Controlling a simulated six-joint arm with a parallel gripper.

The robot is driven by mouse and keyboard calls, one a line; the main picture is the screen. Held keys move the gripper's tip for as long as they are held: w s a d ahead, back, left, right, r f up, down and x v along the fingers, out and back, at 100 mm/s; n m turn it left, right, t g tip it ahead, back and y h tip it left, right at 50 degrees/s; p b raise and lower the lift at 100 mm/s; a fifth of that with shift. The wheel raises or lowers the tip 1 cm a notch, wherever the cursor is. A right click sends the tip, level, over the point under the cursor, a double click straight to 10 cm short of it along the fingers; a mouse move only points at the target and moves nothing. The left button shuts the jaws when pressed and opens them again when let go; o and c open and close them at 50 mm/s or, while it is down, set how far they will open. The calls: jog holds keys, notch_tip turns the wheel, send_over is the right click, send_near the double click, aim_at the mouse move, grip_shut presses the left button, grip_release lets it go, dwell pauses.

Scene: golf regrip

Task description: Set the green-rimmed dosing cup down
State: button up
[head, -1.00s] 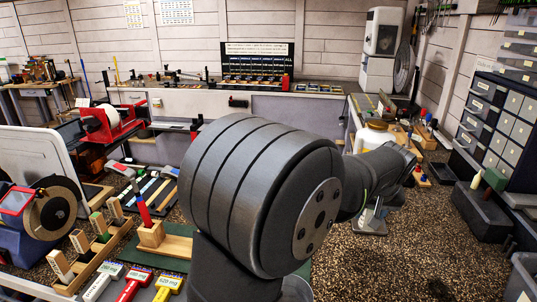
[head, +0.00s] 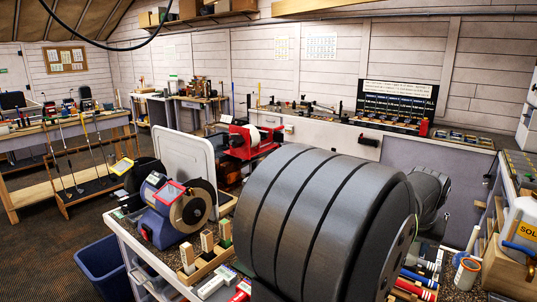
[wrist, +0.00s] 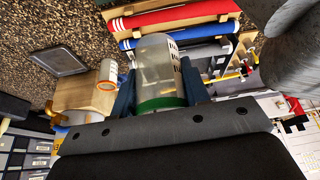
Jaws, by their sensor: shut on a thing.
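The green-rimmed dosing cup (wrist: 156,62) shows in the wrist view. It is translucent, with dark markings on its side, and its green rim is nearest my wrist. My gripper (wrist: 160,88) is shut on it, with one dark blue finger on each side. The cup appears above the bench; its height cannot be told. In the head view my large dark arm joint hides the gripper and the cup.
An orange-rimmed cup (head: 467,272) and a solvent jug (head: 522,235) stand at the right. The wrist view shows red (wrist: 175,15) and blue (wrist: 180,36) grips beside the held cup. A dark tray (wrist: 58,61) lies on speckled bench top with clear room around it.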

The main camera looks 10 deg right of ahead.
jog(key=shift+w+a, duration=0.15)
jog(key=shift+a, duration=0.1)
dwell(0.3)
jog(key=s+d+f+m, duration=0.1)
jog(key=s+d, duration=0.2)
jog(key=s, duration=0.8)
jog(key=s+d+m, duration=0.2)
jog(key=s, duration=0.9)
jog(key=s+a+f+m+g+h, duration=0.1)
jog(key=s+a, duration=0.1)
jog(key=s, duration=0.7)
jog(key=s+a+f+m+g, duration=0.1)
jog(key=s+a, duration=0.1)
jog(key=s, duration=0.8)
jog(key=w+d+f, duration=0.1)
jog(key=w+f, duration=0.1)
jog(key=w, duration=0.1)
jog(key=w+d+f, duration=0.1)
jog(key=w+f, duration=0.1)
jog(key=w, duration=0.2)
jog(key=w+d+f, duration=0.1)
jog(key=w+f, duration=0.2)
jog(key=shift+w+d, duration=0.2)
jog(key=shift+d, duration=0.15)
jog(key=shift+w+f, duration=0.1)
jog(key=shift+f, duration=1.9)
